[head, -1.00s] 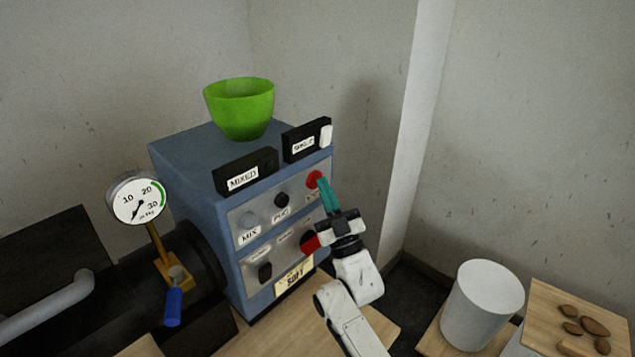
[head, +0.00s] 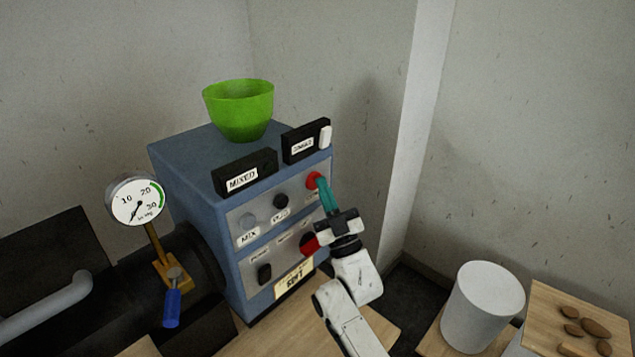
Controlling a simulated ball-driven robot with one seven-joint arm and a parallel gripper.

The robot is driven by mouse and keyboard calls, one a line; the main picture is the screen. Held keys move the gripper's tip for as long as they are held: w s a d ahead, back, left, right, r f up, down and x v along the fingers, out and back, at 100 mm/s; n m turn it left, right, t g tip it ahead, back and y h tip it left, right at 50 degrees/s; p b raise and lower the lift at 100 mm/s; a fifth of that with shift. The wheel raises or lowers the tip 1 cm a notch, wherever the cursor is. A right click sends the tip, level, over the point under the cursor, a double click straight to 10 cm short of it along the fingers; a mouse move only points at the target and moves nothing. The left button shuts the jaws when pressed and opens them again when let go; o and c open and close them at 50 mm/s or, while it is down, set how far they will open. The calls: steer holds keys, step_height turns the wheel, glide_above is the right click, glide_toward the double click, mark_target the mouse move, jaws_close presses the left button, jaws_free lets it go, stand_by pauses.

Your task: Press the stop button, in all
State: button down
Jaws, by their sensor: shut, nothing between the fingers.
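A blue control box (head: 185,165) stands on a wooden surface with two grey panels on its front. A red button (head: 313,179) sits at the right end of the upper panel; its label is too small to read and partly hidden. My gripper (head: 321,183) has teal fingers, shut and empty, with the tips at the upper red button. I cannot tell whether they touch it or stand just in front.
The upper panel also has a grey button (head: 248,221) over a "MIX" label and a black button (head: 281,201). A green bowl (head: 240,110) and a "MIXED" display (head: 243,176) top the box. A gauge (head: 136,200) stands left; a white cylinder (head: 482,305) stands right.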

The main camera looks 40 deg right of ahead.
steer(key=shift+w+a, duration=0.1)
steer(key=shift+a, duration=0.1)
steer(key=shift+s+f, duration=0.1)
steer(key=shift+s, duration=0.8)
steer(key=s, duration=0.5)
steer(key=shift+s+d+p, duration=0.1)
steer(key=shift+d+p, duration=0.05)
steer(key=shift+p, duration=0.25)
stand_by(0.3)
